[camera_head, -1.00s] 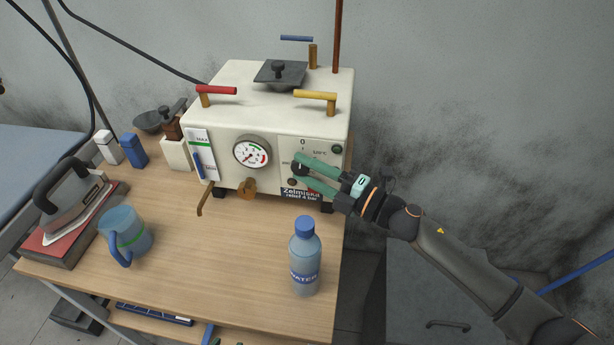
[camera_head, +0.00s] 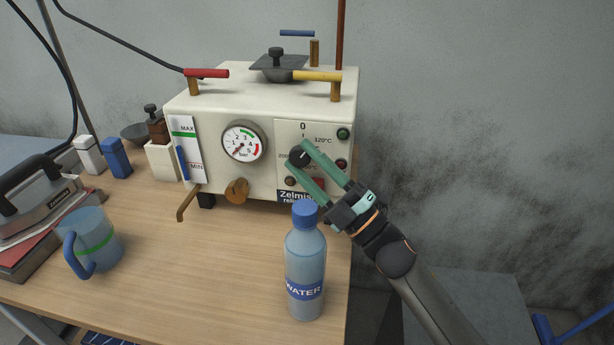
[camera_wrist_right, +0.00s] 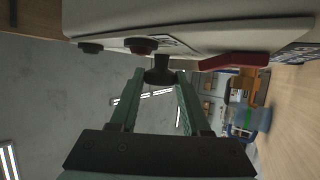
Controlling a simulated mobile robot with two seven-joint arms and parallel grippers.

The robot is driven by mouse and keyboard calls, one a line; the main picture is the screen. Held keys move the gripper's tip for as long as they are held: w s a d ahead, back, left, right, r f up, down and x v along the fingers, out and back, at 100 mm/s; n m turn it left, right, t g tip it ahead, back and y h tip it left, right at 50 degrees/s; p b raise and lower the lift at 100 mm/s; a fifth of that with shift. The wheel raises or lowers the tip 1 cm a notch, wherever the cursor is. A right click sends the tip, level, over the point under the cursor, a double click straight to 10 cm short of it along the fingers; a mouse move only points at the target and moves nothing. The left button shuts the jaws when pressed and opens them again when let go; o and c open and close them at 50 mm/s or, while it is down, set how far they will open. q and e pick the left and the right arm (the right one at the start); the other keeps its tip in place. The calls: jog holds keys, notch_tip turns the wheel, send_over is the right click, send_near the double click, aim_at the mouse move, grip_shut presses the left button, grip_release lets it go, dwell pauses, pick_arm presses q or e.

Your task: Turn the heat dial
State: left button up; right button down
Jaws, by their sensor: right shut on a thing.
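The heat dial is a black knob (camera_head: 299,156) on the front panel of the cream sterilizer box (camera_head: 235,100), below a "0" mark and beside a "120°C" mark. My right gripper (camera_head: 299,153) has its two green fingers on either side of the dial and is shut on it. The right wrist view also shows the dial (camera_wrist_right: 159,72) between the tips of the fingers (camera_wrist_right: 160,82). The fingers hide part of the panel's markings. My left gripper is not in view.
A water bottle (camera_head: 305,270) stands close below my right gripper. A round gauge (camera_head: 244,142) and a wooden knob (camera_head: 237,191) sit left of the dial. A blue mug (camera_head: 92,240) and an iron (camera_head: 38,190) stand at left. The table's middle is clear.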

dwell(0.5)
jog(key=shift+c, duration=2)
grip_release()
jog(key=shift+f, duration=0.1)
jog(key=b+v, duration=0.1)
jog(key=v, duration=1.1)
jog(key=shift+f, duration=0.25)
jog(key=shift+s, duration=0.1)
